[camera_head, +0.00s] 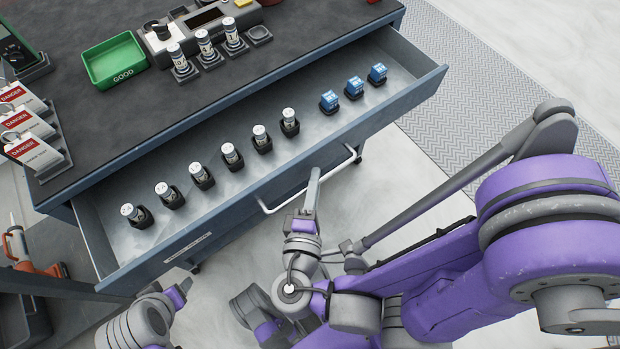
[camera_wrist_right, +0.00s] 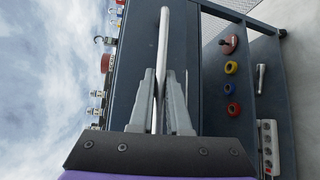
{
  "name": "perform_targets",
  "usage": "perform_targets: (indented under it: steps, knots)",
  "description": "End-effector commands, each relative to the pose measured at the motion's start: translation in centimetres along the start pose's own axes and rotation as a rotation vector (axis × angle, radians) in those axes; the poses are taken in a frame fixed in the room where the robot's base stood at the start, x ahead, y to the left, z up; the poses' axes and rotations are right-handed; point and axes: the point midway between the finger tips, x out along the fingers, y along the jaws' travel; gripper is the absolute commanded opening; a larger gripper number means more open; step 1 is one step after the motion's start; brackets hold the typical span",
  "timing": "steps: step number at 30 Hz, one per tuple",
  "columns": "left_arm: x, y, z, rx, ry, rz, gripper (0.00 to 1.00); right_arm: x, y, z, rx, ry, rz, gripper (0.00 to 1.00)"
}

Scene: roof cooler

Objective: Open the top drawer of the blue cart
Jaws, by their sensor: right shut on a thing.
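The blue cart's top drawer (camera_head: 413,92) is pulled out and its inside shows. Its white bar handle (camera_head: 349,160) runs along the drawer's front and also shows in the right wrist view (camera_wrist_right: 163,28). My right gripper (camera_head: 314,178) is at the middle of the handle in the head view. In the right wrist view the two grey fingers (camera_wrist_right: 163,78) stand on either side of the bar, shut on it.
In the drawer stand several white cylinders (camera_head: 229,152) in black holders and three blue boxes (camera_head: 354,86). On the cart top are a green GOOD tray (camera_head: 114,60), red-and-white danger tags (camera_head: 27,150) and more cylinders. Open floor (camera_head: 590,60) lies to the right.

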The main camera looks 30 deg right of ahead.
Motion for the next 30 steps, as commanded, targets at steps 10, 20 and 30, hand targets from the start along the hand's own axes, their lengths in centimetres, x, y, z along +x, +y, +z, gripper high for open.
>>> perform_targets:
  steps: [10,20,30]
  knots:
    - [-0.02,0.0,-0.03,0.0,0.0,0.0,0.66,0.0,0.06,-0.03,0.0,0.002,0.002,0.0]
    - [-0.02,0.0,-0.02,0.0,0.0,0.0,0.66,0.0,0.04,0.0,0.0,0.001,0.002,0.45]
    - [-0.08,0.0,-0.04,0.0,0.0,0.0,0.66,-0.51,0.05,-0.07,0.0,0.003,0.001,0.45]
